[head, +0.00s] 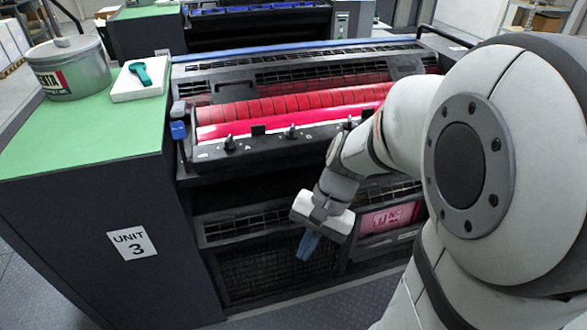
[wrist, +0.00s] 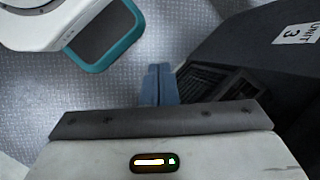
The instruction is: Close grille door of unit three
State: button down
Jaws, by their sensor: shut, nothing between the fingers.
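Unit three is the dark cabinet with the "UNIT 3" label (head: 132,242) on its left side; the label also shows in the wrist view (wrist: 297,33). A dark mesh grille door (head: 262,272) sits low on the unit's front, and its angle is hard to tell. Dark grille work (wrist: 205,80) also shows in the wrist view, right of my fingers. My gripper (head: 308,245) has its blue fingers together and empty, pointing down in front of the grille's right part. Whether it touches the grille cannot be told. My gripper also shows in the wrist view (wrist: 160,84).
A red roller (head: 290,108) lies above a dark ledge with several knobs. Grey patterned floor (head: 310,312) is clear in front.

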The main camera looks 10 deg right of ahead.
jog(key=w+d+f+m+t+y+b, duration=0.1)
jog(key=w+f+m+t+y+b, duration=0.45)
jog(key=f+m, duration=0.65)
jog(key=w+d+f+m+t+y+b, duration=0.2)
jog(key=w+f+m+y+b, duration=0.6)
jog(key=f, duration=0.6)
jog(key=d+f+m+t+h+b, duration=0.3)
jog(key=d+f+m+t+h, duration=0.15)
jog(key=f+m, duration=0.45)
jog(key=d+f+m+t+h+b, duration=0.25)
jog(key=d+f+m+h, duration=0.35)
jog(key=f, duration=0.5)
jog(key=d+f+m+t+h+b, duration=0.2)
jog(key=d+f+m+t+h, duration=0.25)
jog(key=f+m, duration=0.5)
jog(key=w+a+f+n+b, duration=0.1)
jog(key=w+f+n+b, duration=0.15)
jog(key=w, duration=0.75)
jog(key=shift+m, duration=0.5)
jog(key=shift+s+d+r+b, duration=0.1)
jog(key=shift+d+r+b, duration=0.2)
jog(key=shift+d, duration=0.35)
jog(key=shift+d+r+b, duration=0.25)
jog(key=shift+d+b, duration=0.05)
jog(key=shift+d, duration=0.4)
jog(key=shift+s+d+r+b, duration=0.1)
jog(key=shift+d+r+b, duration=0.2)
jog(key=shift+d, duration=0.35)
